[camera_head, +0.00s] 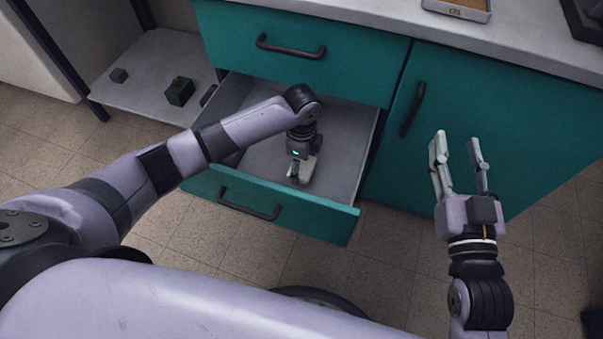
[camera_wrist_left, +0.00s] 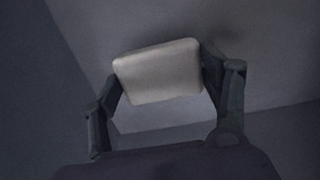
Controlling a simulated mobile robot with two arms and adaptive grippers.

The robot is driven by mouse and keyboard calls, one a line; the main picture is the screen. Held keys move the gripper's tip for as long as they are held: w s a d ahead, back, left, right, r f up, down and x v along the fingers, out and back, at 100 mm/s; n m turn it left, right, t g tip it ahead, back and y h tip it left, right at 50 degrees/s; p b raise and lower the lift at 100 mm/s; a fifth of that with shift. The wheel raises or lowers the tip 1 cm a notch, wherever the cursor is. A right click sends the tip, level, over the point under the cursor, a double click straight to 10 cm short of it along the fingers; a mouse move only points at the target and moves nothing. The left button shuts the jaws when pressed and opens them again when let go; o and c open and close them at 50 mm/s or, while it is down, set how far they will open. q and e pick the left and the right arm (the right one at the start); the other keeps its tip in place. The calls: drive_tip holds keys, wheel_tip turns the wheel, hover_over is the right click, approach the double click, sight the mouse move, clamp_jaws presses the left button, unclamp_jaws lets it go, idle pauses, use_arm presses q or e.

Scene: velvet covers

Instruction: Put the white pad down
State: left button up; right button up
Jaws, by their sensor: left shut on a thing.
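The white pad (camera_wrist_left: 158,72) is a pale rounded block between the fingers of my left gripper (camera_wrist_left: 160,85) in the left wrist view. In the head view, the pad (camera_head: 306,168) shows partly below my left gripper (camera_head: 299,176), which is shut on it inside the open lower drawer (camera_head: 345,227). I cannot tell whether the pad touches the drawer floor. My right gripper (camera_head: 457,150) is open and empty in front of the teal cabinet door.
A closed teal drawer (camera_head: 225,45) is above the open one. A white counter (camera_head: 390,25) runs along the top, with a pale tray (camera_head: 457,10) on it.

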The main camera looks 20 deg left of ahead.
sight(302, 172)
use_arm(q)
drive_tip(key=shift+f, duration=0.4)
wheel_tip(302, 172, down, 3)
drive_tip(key=shift+f+b, duration=0.1)
drive_tip(key=shift+b, duration=0.65)
use_arm(e)
wheel_tip(302, 172, up, 7)
drive_tip(key=s+t+y, duration=0.1)
drive_tip(key=s+t, duration=0.1)
drive_tip(key=t, duration=0.2)
drive_tip(key=shift+a+t+y, duration=0.25)
drive_tip(key=shift+t+y, duration=0.05)
use_arm(q)
drive_tip(key=shift+f, duration=0.1)
use_arm(e)
drive_tip(key=shift+r, duration=0.1)
use_arm(q)
drive_tip(key=o, duration=0.9)
drive_tip(key=shift+f, duration=0.1)
drive_tip(key=shift+o, duration=0.2)
